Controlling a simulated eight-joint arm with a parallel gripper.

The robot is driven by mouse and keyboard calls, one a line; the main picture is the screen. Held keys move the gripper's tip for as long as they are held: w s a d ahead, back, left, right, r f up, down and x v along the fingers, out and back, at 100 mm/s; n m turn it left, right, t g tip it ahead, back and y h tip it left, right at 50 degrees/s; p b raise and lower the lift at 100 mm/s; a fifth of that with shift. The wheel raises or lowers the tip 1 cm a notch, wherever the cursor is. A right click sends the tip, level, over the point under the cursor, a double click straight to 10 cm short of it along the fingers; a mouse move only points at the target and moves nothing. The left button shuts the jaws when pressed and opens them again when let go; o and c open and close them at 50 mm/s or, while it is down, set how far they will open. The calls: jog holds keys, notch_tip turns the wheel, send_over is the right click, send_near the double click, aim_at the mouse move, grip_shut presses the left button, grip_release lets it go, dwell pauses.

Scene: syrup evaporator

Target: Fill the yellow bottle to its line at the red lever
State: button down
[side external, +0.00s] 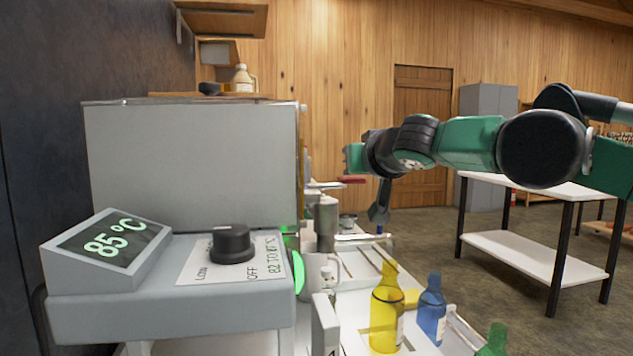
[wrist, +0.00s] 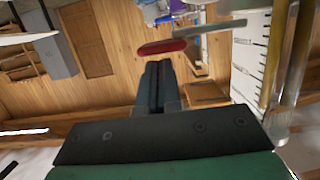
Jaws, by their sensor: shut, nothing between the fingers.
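The yellow bottle (side external: 386,318) stands upright on the white work surface in the side view. My gripper (side external: 379,214) points down, just right of the lever and above the bottle, apart from both. Its fingers are together and empty in the wrist view (wrist: 158,66).
A blue bottle (side external: 431,310) and a green bottle (side external: 493,343) stand right of the yellow one. The grey control box (side external: 170,310) has a black knob (side external: 232,244) and reads 85°C. A metal cylinder (side external: 325,223) stands below the lever. A white table (side external: 535,187) is behind.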

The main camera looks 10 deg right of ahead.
jog(key=shift+f, duration=0.1)
jog(key=shift+d+f+m+y, duration=0.2)
jog(key=shift+f+m, duration=0.2)
jog(key=shift+m, duration=0.15)
jog(key=shift+d+f+m+y, duration=0.2)
jog(key=shift+f+m, duration=0.15)
jog(key=shift+m, duration=0.2)
jog(key=shift+f+m+y, duration=0.4)
jog(key=shift+f+m, duration=0.15)
jog(key=shift+m, duration=0.25)
jog(key=shift+a, duration=0.1)
dwell(5.9)
